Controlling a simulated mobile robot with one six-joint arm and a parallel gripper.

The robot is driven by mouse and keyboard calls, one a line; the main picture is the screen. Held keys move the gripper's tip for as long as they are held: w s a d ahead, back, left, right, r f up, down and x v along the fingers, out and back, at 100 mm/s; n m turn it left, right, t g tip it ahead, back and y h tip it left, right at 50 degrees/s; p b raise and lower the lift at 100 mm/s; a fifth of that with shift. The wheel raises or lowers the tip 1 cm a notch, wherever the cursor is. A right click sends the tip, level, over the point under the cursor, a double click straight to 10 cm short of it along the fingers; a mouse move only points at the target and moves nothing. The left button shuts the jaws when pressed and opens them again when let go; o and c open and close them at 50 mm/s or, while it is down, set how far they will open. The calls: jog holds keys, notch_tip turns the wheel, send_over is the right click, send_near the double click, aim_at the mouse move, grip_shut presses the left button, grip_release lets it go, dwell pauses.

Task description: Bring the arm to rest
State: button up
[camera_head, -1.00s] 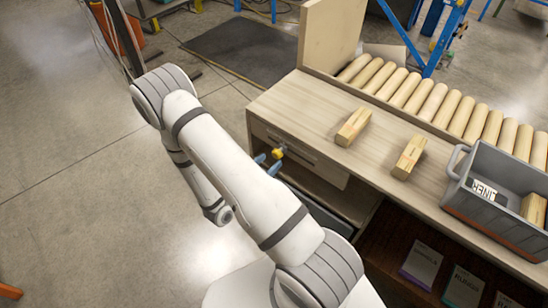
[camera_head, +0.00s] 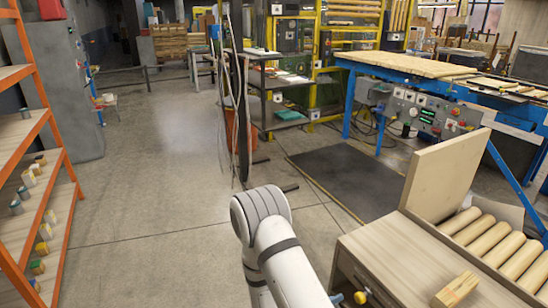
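My arm (camera_head: 282,262), white with grey bands, rises from the bottom edge, and its elbow is bent near the middle of the view. Only a small blue tip of my gripper (camera_head: 338,298) shows at the bottom edge, beside the wooden bench. A small yellow piece (camera_head: 360,297) shows just right of it, in front of the bench's drawer side. Whether the fingers touch or hold it cannot be made out. The rest of the gripper is hidden by my arm and cut off by the frame.
The wooden bench (camera_head: 383,246) bears a wood block (camera_head: 457,289), an upright board (camera_head: 444,172) and rollers (camera_head: 497,240). An orange shelf rack (camera_head: 62,160) stands at left. A dark mat (camera_head: 350,180) lies behind the bench. The floor between is clear.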

jog(key=s+d+r+m+g+y, duration=0.1)
jog(key=s+r+m+g+y, duration=0.2)
jog(key=s+r+m+g, duration=0.35)
jog(key=s+d+r+m+g+y, duration=0.1)
jog(key=s+r+m+g+y, duration=0.25)
jog(key=r+m, duration=0.5)
jog(key=s+a+r+m+t+y+p, duration=0.1)
jog(key=s+a+r+m+t+y, duration=0.1)
jog(key=a+r+m+t+y, duration=0.4)
notch_tip(320, 180, up, 6)
jog(key=a+m+y, duration=0.2)
jog(key=m+y, duration=0.1)
jog(key=y, duration=0.1)
jog(key=shift+s+a+m, duration=0.15)
jog(key=shift+a+m, duration=0.05)
jog(key=shift+m, duration=0.2)
jog(key=shift+f, duration=0.1)
